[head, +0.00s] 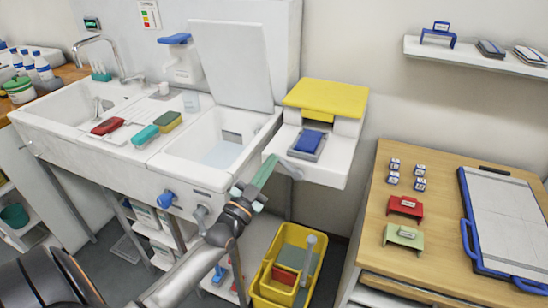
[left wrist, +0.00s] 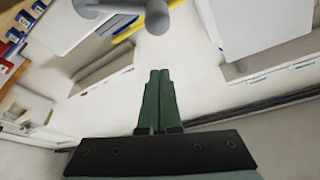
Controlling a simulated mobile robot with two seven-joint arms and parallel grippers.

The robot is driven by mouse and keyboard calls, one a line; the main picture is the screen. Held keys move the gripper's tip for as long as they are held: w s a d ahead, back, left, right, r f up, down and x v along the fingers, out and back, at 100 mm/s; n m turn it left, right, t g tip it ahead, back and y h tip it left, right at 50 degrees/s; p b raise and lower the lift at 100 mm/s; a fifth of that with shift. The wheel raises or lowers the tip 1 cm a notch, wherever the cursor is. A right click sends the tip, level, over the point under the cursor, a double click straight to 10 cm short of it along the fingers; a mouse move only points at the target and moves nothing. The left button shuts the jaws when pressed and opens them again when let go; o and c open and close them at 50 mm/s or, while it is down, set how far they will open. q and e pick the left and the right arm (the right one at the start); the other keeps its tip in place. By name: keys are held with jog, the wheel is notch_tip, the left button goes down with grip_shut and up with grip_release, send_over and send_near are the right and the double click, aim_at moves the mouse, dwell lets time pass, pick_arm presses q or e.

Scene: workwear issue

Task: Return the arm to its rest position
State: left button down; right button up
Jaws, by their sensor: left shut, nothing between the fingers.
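My left arm reaches up from the bottom of the head view. Its green gripper (head: 272,161) is in the air in front of the gap between the sink unit and the yellow-lidded white station. In the left wrist view, the two green fingers (left wrist: 159,74) are together with nothing between them. A grey rounded handle (left wrist: 156,20) shows just beyond the fingertips. My right gripper is not in view.
The white sink unit (head: 105,168) stands left, with a raised lid (head: 232,62) over its right basin. The station with a yellow lid (head: 327,96) stands right of it. A yellow bucket (head: 264,288) is on the floor below. A wooden table (head: 450,180) with several small items is at right.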

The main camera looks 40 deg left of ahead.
pick_arm(q)
jog(key=v, duration=0.6)
jog(key=shift+s, duration=0.35)
jog(key=s+d+f+n+g+h+p, duration=0.1)
jog(key=s+d+f+g+h, duration=0.1)
jog(key=s+d+f+g, duration=0.4)
jog(key=s+d+f+n+g+h+p, duration=0.1)
jog(key=s+d+f+g+h+p, duration=0.1)
jog(key=s+d+f+g, duration=0.4)
jog(key=s+d+f, duration=0.2)
jog(key=d+f, duration=0.1)
jog(key=f, duration=0.2)
jog(key=s+d+f, duration=0.2)
jog(key=d+f, duration=0.1)
jog(key=f, duration=0.2)
jog(key=shift+s+d+f+n+g, duration=0.2)
jog(key=shift+s+f+n+g, duration=0.1)
jog(key=shift+s+g, duration=0.1)
